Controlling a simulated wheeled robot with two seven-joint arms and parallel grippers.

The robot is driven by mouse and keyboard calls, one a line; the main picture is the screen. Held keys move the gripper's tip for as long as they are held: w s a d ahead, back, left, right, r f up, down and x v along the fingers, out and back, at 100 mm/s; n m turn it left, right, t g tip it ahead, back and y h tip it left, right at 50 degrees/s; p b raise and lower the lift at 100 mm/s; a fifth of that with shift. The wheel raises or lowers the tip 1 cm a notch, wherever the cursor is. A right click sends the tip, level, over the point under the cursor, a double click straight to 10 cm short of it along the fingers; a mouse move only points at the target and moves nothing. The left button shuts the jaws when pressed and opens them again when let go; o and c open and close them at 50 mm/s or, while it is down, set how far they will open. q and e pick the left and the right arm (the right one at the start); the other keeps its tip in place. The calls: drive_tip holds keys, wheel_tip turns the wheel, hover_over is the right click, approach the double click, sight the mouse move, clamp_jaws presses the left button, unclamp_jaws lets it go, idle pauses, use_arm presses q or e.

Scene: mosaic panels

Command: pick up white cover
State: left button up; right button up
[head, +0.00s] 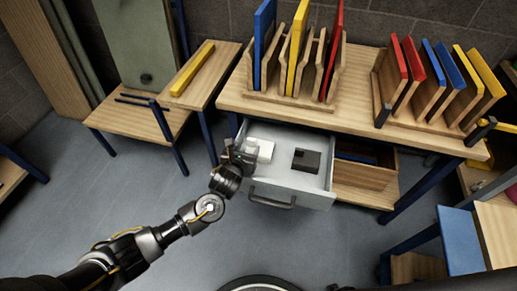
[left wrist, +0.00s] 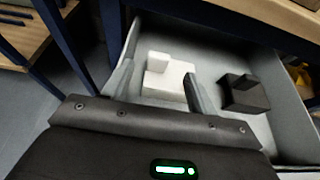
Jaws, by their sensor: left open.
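The white cover (head: 264,150) lies in the left part of an open grey drawer (head: 299,197). In the left wrist view the cover (left wrist: 167,80) is a white block with a raised part at its upper left. My left gripper (head: 243,151) is over the drawer's left side, close to the cover. In the left wrist view its two fingers (left wrist: 158,88) are apart, with the cover showing between and beyond them. I cannot tell if they touch it. My right gripper is not in view.
A black block (head: 306,160) of similar shape sits to the right in the drawer; it also shows in the left wrist view (left wrist: 244,93). The drawer walls and the wooden table (head: 345,118) above bound the space. Coloured panels stand in racks on the table.

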sight(251, 140)
use_arm(q)
drive_tip(key=b+x, duration=0.1)
drive_tip(key=x, duration=0.3)
drive_tip(key=shift+w+f, duration=0.1)
drive_tip(key=shift+f, duration=0.05)
drive_tip(key=shift+w+d+f, duration=0.15)
drive_tip(key=shift+w, duration=0.4)
clamp_jaws()
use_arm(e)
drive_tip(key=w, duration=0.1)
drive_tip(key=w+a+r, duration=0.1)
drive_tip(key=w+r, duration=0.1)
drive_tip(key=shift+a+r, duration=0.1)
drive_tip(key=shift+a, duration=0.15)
